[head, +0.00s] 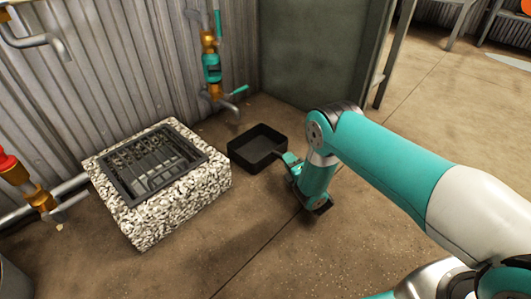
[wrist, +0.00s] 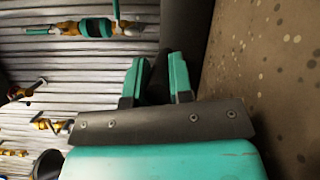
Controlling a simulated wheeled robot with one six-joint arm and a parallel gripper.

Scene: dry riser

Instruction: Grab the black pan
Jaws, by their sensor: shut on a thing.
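The black pan (head: 257,143) is a square, deep pan with an open top, at the middle of the head view. It is to the right of the stone block, and its short handle points toward my gripper. My gripper (head: 291,160) is at the handle side of the pan, shut on the pan's handle. In the wrist view my gripper's two teal fingers (wrist: 157,80) have a dark strip between them. The handle is mostly hidden by the fingers. I cannot tell whether the pan touches the floor.
A speckled stone block (head: 180,205) with a dark metal grate (head: 150,165) stands left of the pan. A brass and teal valve pipe (head: 211,65) hangs on the corrugated wall (head: 110,65) behind. A dark green panel (head: 315,50) rises behind the pan. The floor in front is clear.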

